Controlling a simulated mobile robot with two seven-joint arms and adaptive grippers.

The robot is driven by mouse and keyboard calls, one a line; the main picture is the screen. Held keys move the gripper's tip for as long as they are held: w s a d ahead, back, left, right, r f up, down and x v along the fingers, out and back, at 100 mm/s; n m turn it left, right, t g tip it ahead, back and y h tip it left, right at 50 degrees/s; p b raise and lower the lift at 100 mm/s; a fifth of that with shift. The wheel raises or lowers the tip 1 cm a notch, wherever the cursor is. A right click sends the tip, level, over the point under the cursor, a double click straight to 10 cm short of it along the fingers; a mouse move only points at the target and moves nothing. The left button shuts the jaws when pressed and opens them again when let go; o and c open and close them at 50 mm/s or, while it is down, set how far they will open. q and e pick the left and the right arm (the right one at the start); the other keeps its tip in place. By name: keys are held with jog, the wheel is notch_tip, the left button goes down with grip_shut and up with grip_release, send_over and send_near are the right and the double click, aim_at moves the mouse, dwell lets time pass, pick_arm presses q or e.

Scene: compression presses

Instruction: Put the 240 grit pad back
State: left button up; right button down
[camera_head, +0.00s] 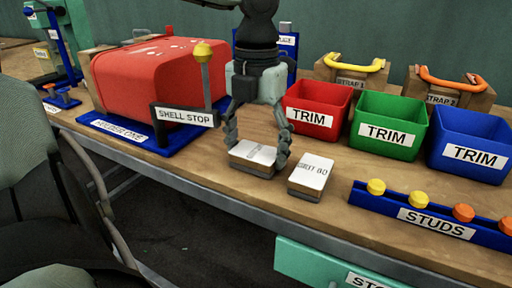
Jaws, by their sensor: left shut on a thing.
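My left gripper (257,152) points down over the workbench, its fingers closed on the two sides of a block-like pad (251,155). The pad has a white labelled top and brown sides; its print is too small to read. It is at or just above the wooden bench top; I cannot tell whether it touches. A second pad (312,172) lies just right of the gripper, with a white top whose print seems to end in "80". My right gripper is not in view.
A red rounded shell (150,75) on a blue base and a "SHELL STOP" sign (184,116) stand left. Red (312,107), green (388,122) and blue (470,143) TRIM bins stand right. A blue STUDS rack (430,218) sits at the bench's front edge.

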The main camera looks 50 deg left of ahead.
pick_arm(q)
jog(key=shift+f, duration=0.1)
jog(key=o, duration=1.1)
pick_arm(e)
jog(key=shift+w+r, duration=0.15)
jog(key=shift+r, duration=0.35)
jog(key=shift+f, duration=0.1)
